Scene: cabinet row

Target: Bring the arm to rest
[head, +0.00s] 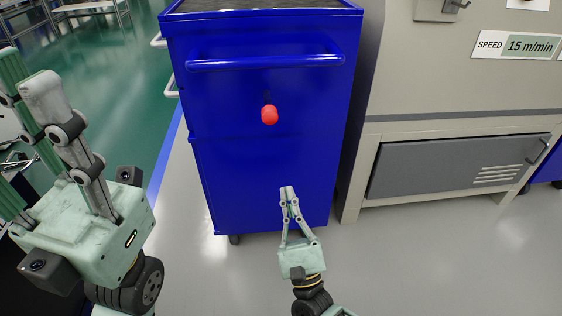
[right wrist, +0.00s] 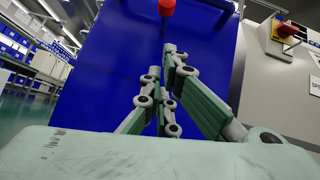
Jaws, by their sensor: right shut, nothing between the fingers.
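My right gripper (head: 287,189) is shut and empty, pointing up in front of the lower part of a blue cabinet (head: 265,160). In the right wrist view its fingers (right wrist: 174,52) meet at the tips with nothing between them. My left gripper (head: 25,78) is large and close at the left edge of the head view, with its fingers upward.
A red knob (head: 269,115) sits on the cabinet front below a blue bar handle (head: 265,63). A grey machine (head: 450,90) with a dark lower panel (head: 450,165) stands to the right. Green floor lies at the left, and pale floor (head: 430,260) is clear at the lower right.

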